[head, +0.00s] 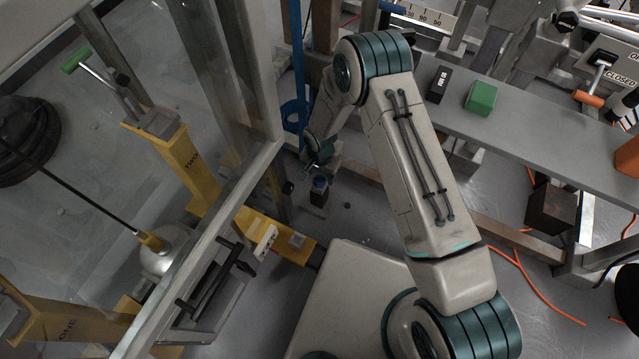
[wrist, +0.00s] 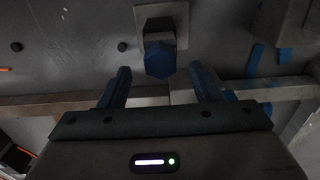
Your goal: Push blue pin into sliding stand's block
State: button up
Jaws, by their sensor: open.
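The blue pin (wrist: 160,60) shows a six-sided head in the wrist view, just beyond and between my fingertips. It also shows in the head view (head: 320,183), below my gripper. A grey block (wrist: 152,18) with a dark opening lies directly behind the pin; in the head view the block (head: 319,197) looks dark and small. I cannot tell how deep the pin sits in it. My gripper (wrist: 160,70) is open, with one blue finger on each side of the pin's near edge, apart from it. In the head view my gripper (head: 320,157) is partly hidden by its wrist.
A grey shelf (head: 540,140) on the right bears a green block (head: 481,97) and a black block (head: 439,84). Orange cables (head: 535,290) lie on the floor.

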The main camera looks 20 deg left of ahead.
notch_tip(320, 180, down, 2)
jog(key=shift+f, duration=0.1)
jog(key=c, duration=1.1)
jog(key=shift+o, duration=0.2)
jog(key=shift+r, duration=0.3)
